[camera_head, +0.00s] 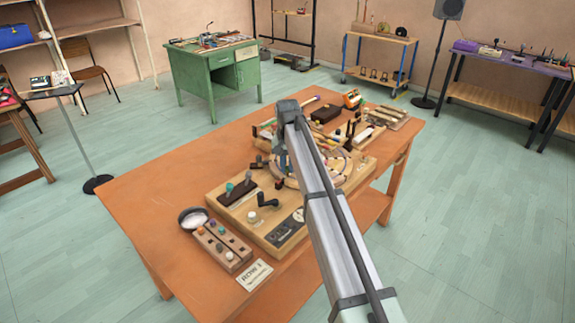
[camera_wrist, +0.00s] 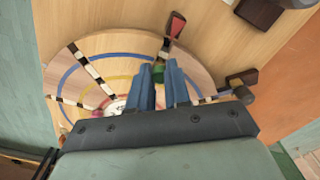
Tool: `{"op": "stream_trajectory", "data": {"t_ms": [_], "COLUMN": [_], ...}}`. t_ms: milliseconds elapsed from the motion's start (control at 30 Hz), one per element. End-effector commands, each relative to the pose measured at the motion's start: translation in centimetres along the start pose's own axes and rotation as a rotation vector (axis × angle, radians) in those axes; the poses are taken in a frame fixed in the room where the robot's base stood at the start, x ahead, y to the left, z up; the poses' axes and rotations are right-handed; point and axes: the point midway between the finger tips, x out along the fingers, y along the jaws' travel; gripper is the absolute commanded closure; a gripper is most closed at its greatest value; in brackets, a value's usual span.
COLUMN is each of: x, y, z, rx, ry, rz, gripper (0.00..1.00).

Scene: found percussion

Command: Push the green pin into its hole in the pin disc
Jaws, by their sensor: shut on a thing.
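The pin disc (camera_wrist: 110,50) is a round pale wooden plate with coloured rings and black-and-white striped spokes. It also shows in the head view (camera_head: 283,181), partly hidden behind my arm. My gripper (camera_wrist: 159,80) points down over the disc, its two blue fingers close together. They are shut on the green pin (camera_wrist: 158,72), which shows between the fingertips. The fingers hide most of the pin, and I cannot tell whether its lower end is in a hole. A pink pin (camera_wrist: 97,113) shows left of the fingers.
A red wedge-shaped piece (camera_wrist: 176,25) stands at the disc's far edge. A dark block (camera_wrist: 242,78) with a knob sits to the right. On the orange table (camera_head: 160,190) are a pin rack (camera_head: 222,246) and a round dish (camera_head: 193,218). The table's left side is clear.

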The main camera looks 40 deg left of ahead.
Motion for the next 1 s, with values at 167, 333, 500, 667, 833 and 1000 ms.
{"op": "stream_trajectory", "data": {"t_ms": [167,333,500,667,833,1000], "x": [0.2,0.4,0.6,0.8,1.0,1.2], "y": [0.0,0.0,0.0,0.0,0.0,0.0], "z": [0.0,0.0,0.0,0.0,0.0,0.0], "rx": [0.000,0.000,0.000,0.000,0.000,0.000], "ry": [0.000,0.000,0.000,0.000,0.001,0.001], "rz": [0.000,0.000,0.000,0.000,0.000,0.000], "gripper": [1.00,1.00,1.00,1.00,1.00,1.00]}}
